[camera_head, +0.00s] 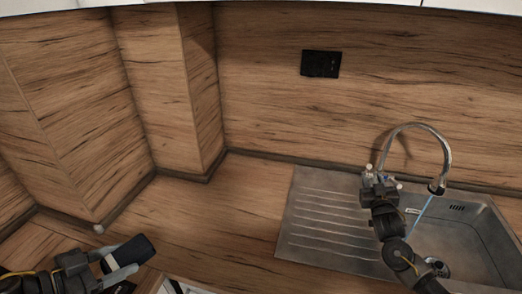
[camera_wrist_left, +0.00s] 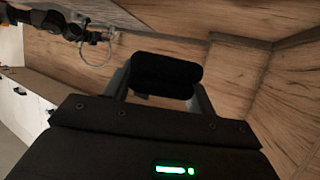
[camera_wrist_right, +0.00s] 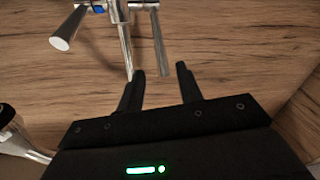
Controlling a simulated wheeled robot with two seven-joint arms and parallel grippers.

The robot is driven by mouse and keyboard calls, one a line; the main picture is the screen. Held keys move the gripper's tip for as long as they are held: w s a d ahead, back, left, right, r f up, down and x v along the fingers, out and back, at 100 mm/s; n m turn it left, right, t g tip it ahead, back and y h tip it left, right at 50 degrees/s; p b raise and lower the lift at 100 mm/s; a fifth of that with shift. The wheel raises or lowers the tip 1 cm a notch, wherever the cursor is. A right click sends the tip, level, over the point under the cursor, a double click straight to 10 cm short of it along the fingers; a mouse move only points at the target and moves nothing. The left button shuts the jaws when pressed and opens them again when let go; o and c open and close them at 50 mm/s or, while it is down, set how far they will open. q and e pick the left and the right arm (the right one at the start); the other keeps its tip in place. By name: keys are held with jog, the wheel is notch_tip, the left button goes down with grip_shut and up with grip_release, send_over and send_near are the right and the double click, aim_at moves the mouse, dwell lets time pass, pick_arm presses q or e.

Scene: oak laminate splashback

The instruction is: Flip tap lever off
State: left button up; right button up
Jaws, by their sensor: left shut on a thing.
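The chrome tap (camera_head: 445,150) stands at the back of the sink, its spout arching right. A thin bluish stream of water (camera_head: 422,214) falls from the spout. My right gripper (camera_head: 380,178) is at the tap's base and hides part of it. In the right wrist view, my right gripper (camera_wrist_right: 160,72) is open, its fingertips just below a chrome lever-like bar (camera_wrist_right: 160,45); I cannot tell whether they touch it. Another lever (camera_wrist_right: 66,32) with a pale end is at upper left. My left gripper (camera_head: 118,262) is shut on a black rounded block (camera_wrist_left: 166,75).
The steel sink (camera_head: 310,222) has a ribbed drainer left of its basin. Wooden counter (camera_head: 215,225) is clear between the drainer and my left gripper. A black socket plate (camera_head: 321,64) is on the back wall. A wooden wall projection (camera_head: 165,90) stands at left.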

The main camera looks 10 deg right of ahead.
aim_at(368, 170)
jog(key=p+x, duration=0.1)
jog(key=x, duration=0.7)
jog(key=shift+w, duration=0.25)
jog(key=shift+a, duration=0.1)
jog(key=shift+c, duration=0.5)
grip_shut()
